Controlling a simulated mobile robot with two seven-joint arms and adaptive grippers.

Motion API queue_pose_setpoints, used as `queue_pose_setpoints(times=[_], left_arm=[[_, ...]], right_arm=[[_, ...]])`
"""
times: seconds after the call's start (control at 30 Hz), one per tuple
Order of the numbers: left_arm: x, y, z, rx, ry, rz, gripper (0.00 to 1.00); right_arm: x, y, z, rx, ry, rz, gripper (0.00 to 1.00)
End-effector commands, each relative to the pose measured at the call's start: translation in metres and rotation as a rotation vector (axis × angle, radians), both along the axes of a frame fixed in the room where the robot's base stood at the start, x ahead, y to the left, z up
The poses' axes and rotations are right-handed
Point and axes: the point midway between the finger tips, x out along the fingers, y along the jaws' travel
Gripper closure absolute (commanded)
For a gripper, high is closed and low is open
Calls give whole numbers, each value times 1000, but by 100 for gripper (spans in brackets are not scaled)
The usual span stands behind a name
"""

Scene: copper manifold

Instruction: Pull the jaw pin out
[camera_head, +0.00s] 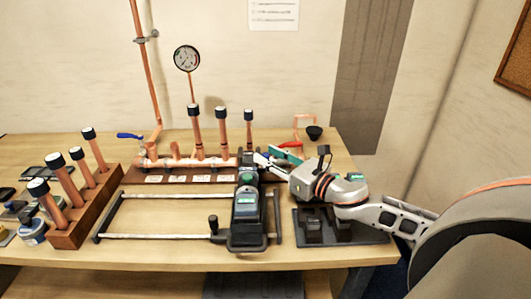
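A black and grey press tool (245,206) with green parts lies on the bench at centre, its head pointing to the back near the copper manifold (195,160). My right gripper (263,165) reaches in from the right, with its fingertips at the right side of the tool's head. The jaw pin is too small and too covered by the fingers to make out. I cannot tell whether the fingers touch it, or whether they are open or shut. My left gripper is not in view.
A metal-rod frame (155,236) lies around the tool. A wooden block (85,215) with several black-capped copper tubes stands at left. A dark tray (365,233) sits below my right arm. A gauge (187,58) rises behind.

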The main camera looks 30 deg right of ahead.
Motion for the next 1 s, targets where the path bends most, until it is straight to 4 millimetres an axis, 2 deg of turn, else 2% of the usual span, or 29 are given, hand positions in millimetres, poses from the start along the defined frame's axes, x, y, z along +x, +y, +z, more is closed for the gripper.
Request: queue_pose_setpoints(times=[0.2,0.53,0.57,0.67,0.7,0.87,1.0], left_arm=[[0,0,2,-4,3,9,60],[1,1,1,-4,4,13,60],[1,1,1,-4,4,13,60],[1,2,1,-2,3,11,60],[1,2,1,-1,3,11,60],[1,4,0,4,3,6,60],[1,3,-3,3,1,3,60]], right_arm=[[13,3,0,1,0,0,67],[15,4,0,0,0,1,67],[15,4,0,0,0,1,70],[15,4,0,0,0,1,96],[15,4,0,0,0,1,100],[15,3,0,0,1,0,100],[15,-7,-3,-3,1,-2,100]])
